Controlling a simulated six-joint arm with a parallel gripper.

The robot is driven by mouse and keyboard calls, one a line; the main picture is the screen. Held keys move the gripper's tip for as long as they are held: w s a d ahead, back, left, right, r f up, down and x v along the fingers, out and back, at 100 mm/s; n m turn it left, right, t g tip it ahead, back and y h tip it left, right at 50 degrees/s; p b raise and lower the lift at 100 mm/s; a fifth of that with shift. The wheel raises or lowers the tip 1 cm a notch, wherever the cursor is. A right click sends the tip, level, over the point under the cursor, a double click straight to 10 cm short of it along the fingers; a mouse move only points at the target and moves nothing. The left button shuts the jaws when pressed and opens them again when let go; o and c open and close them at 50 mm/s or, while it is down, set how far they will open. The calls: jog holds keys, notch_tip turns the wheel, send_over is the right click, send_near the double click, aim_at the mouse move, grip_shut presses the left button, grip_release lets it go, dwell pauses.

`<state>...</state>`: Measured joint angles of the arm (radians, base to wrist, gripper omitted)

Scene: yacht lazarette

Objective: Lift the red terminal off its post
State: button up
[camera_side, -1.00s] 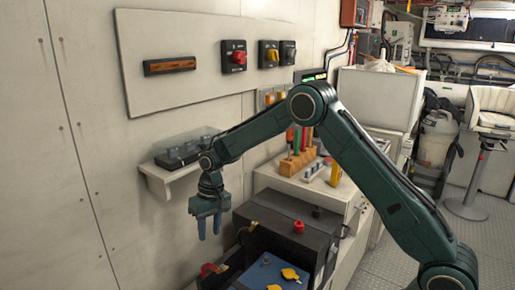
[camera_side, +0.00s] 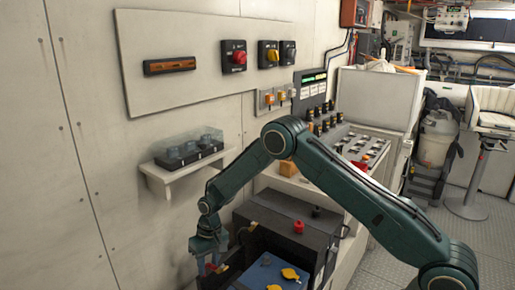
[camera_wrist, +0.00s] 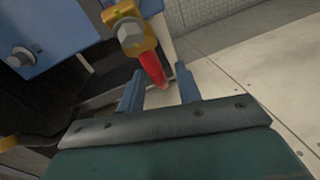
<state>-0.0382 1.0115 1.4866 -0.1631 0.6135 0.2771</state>
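In the wrist view a brass clamp with a grey bolt (camera_wrist: 128,30) sits by a blue surface, and a red sleeve (camera_wrist: 151,64) runs from it. I take these as the red terminal. My gripper (camera_wrist: 159,89) is open, with the tip of the red sleeve showing between its two blue fingers. I cannot tell whether they touch it. The post is hidden. In the side view my gripper (camera_side: 208,265) is low at the left of the blue battery (camera_side: 262,270), with a bit of red at its fingers.
A dark box (camera_side: 275,219) with a red cap (camera_side: 299,226) stands behind the battery. Yellow pieces (camera_side: 290,274) lie on the battery top. A wall shelf (camera_side: 176,174) holds a clear-covered unit above my gripper. The wall is close on the left.

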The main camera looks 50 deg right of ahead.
jog(key=shift+f, duration=0.35)
grip_shut()
jog(key=shift+w+a, duration=0.1)
jog(key=shift+w, duration=0.05)
jog(key=shift+w+r+g, duration=0.2)
jog(key=shift+w+g, duration=0.5)
jog(key=shift+g, duration=0.6)
jog(key=shift+w, duration=0.1)
grip_release()
jog(key=shift+r, duration=0.1)
